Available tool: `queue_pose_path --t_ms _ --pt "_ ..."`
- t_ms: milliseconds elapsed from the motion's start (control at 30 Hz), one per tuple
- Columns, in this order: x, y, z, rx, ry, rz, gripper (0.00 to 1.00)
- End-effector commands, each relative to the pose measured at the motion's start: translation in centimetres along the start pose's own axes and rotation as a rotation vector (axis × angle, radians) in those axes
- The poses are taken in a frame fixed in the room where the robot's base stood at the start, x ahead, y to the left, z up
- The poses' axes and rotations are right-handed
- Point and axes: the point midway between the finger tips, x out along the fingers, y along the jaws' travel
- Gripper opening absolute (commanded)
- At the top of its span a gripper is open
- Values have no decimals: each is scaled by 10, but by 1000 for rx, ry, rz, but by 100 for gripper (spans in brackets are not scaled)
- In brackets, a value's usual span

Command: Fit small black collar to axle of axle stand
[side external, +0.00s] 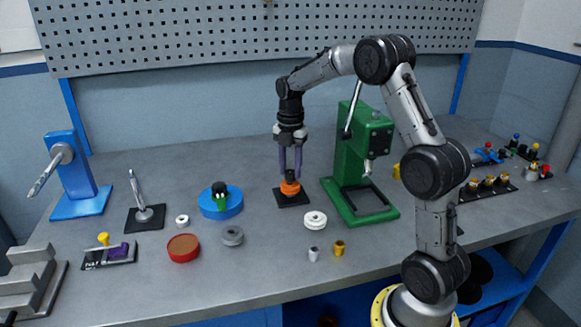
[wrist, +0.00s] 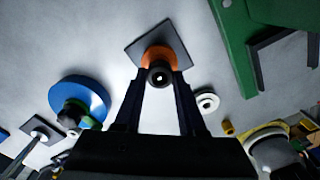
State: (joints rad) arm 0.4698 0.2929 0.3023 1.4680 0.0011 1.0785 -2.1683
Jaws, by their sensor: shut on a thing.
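My gripper (side external: 290,172) points down at the middle of the table, its fingers closed around a small black collar (wrist: 160,66) with a bright hole. The blue axle stand (side external: 90,185) at the far left carries a bare, slanted metal axle (side external: 48,175). A smaller black plate (side external: 134,222) nearby also carries a slanted metal rod (side external: 135,187).
A green press (side external: 345,165) stands close right of my gripper. A blue disc (side external: 208,208) with green and black parts, a grey pulley (side external: 232,236), a red round dish (side external: 172,254) and a white ring (side external: 315,219) lie around. The table's back left is clear.

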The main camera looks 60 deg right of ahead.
Motion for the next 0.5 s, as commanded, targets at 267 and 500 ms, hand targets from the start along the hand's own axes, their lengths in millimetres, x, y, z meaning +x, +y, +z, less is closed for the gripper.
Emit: queue_pose_path --t_ms 267,500 --pt "0 0 0 0 0 0 0" --pt "4 0 0 0 0 0 0"
